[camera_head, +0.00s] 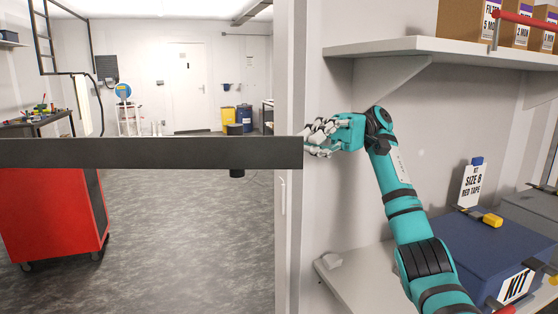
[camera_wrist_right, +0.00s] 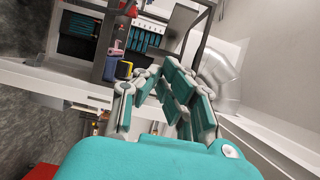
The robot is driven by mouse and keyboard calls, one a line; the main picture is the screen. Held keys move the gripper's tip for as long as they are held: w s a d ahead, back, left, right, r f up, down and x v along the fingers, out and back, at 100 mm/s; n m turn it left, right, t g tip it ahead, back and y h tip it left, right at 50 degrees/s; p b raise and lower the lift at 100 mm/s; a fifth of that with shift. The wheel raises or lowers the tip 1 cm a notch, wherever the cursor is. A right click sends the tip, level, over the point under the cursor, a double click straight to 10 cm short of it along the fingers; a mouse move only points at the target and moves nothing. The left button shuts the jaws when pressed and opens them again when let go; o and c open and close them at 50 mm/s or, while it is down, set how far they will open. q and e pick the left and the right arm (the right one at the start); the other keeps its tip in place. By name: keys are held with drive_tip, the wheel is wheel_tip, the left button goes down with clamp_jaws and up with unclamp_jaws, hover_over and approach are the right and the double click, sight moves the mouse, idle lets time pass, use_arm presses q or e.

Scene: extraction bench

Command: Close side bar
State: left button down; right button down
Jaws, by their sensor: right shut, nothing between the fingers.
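The side bar (camera_head: 150,152) is a long dark grey bar. It lies level across the left half of the head view, across the opening, and its right end is by the white door post. My right gripper (camera_head: 312,138) is just right of that end, at about the bar's height. I cannot tell whether its fingers touch the bar. In the right wrist view my gripper (camera_wrist_right: 165,92) shows teal and grey fingers with nothing held between them. The gripper is shut. My left gripper is out of view.
A white shelf (camera_head: 430,46) with boxes is above my right arm. A lower shelf (camera_head: 345,280) holds a blue kit case (camera_head: 470,255). Beyond the bar are a red cabinet (camera_head: 45,215), yellow and blue bins (camera_head: 244,115) and open grey floor (camera_head: 180,235).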

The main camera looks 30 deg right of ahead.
sight(278, 160)
drive_tip(key=s+a+p, duration=0.1)
drive_tip(key=a, duration=0.2)
drive_tip(key=s+a+p, duration=0.1)
drive_tip(key=s+a, duration=0.1)
drive_tip(key=a, duration=0.2)
drive_tip(key=s+a+p, duration=0.1)
drive_tip(key=s+a, duration=0.1)
drive_tip(key=a, duration=0.1)
drive_tip(key=shift+a+p, duration=0.3)
drive_tip(key=shift+p, duration=0.05)
drive_tip(key=shift+a, duration=0.1)
